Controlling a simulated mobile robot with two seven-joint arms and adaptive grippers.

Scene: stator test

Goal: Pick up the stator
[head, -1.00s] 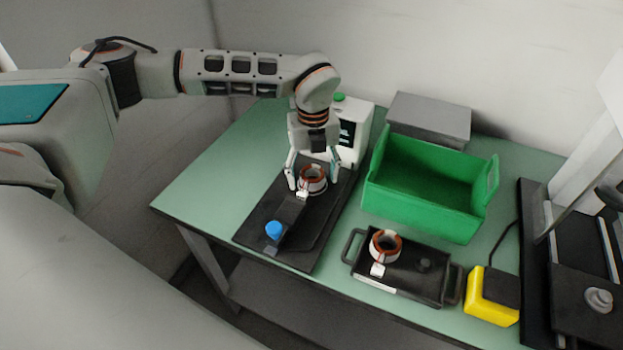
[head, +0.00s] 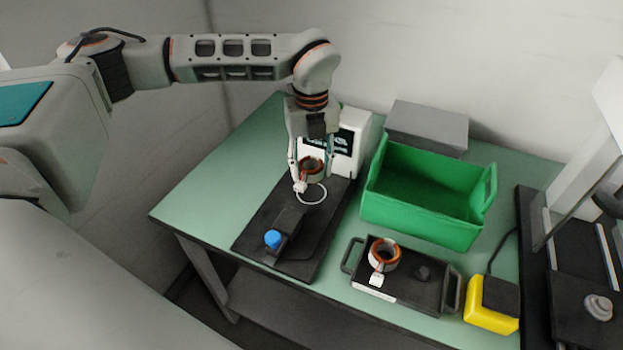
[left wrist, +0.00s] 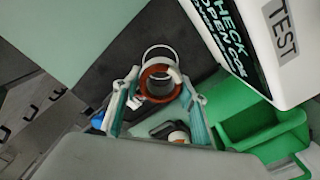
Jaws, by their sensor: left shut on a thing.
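A stator (head: 311,168), a ring with copper-orange windings and a white connector, is held between the fingers of my left gripper (head: 311,172). It hangs above the black test fixture (head: 327,222), where a pale ring (head: 311,194) shows below it. In the left wrist view the stator (left wrist: 160,84) sits between the two teal-padded fingers of the gripper (left wrist: 157,100). A second stator (head: 384,254) rests on a black tray with handles (head: 406,290) at the front. My right gripper is not in view.
A green bin (head: 420,214) stands right of the fixture. A white tester (head: 357,130) and a grey box (head: 428,127) stand behind. A blue knob (head: 272,239) rises from the fixture's front. A yellow block (head: 490,306) sits right of the tray. The green table's left part is clear.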

